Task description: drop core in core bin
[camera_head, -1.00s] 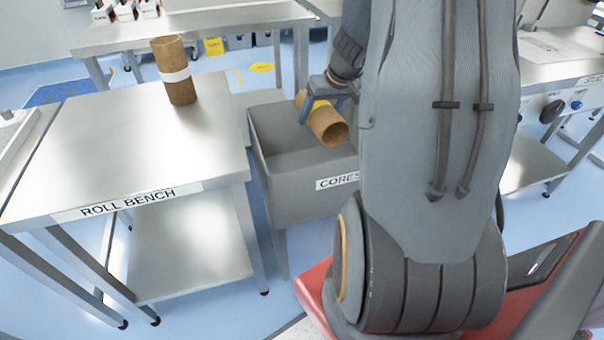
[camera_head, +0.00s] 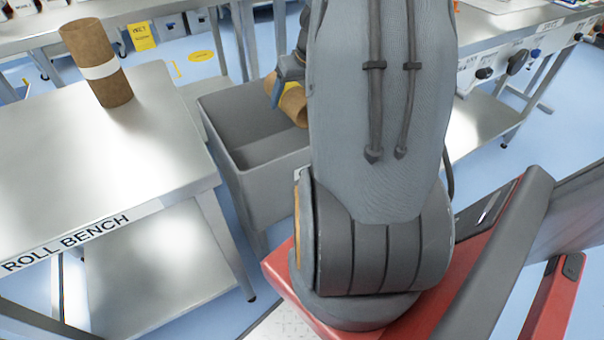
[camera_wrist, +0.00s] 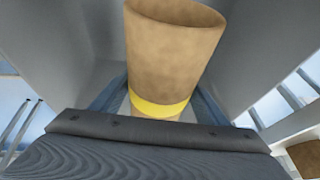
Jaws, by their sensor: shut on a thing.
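A brown cardboard core with a yellow band (camera_head: 294,100) is held in my gripper (camera_head: 279,88), partly hidden behind my arm in the head view. In the wrist view the core (camera_wrist: 172,50) sits between the two blue fingers, its open end pointing away from the wrist. My gripper is shut on it. The grey core bin (camera_head: 238,170) is an open box on legs beside the roll bench. The core is over the right part of the bin's opening; its exact height above the rim is hard to tell. The bin's label is hidden behind my arm.
The roll bench (camera_head: 150,150) stands left of the bin. A second brown core with a white band (camera_head: 97,62) stands upright on it. A bench with small boxes (camera_head: 170,10) is behind, and another bench with knobs (camera_head: 500,45) is at right.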

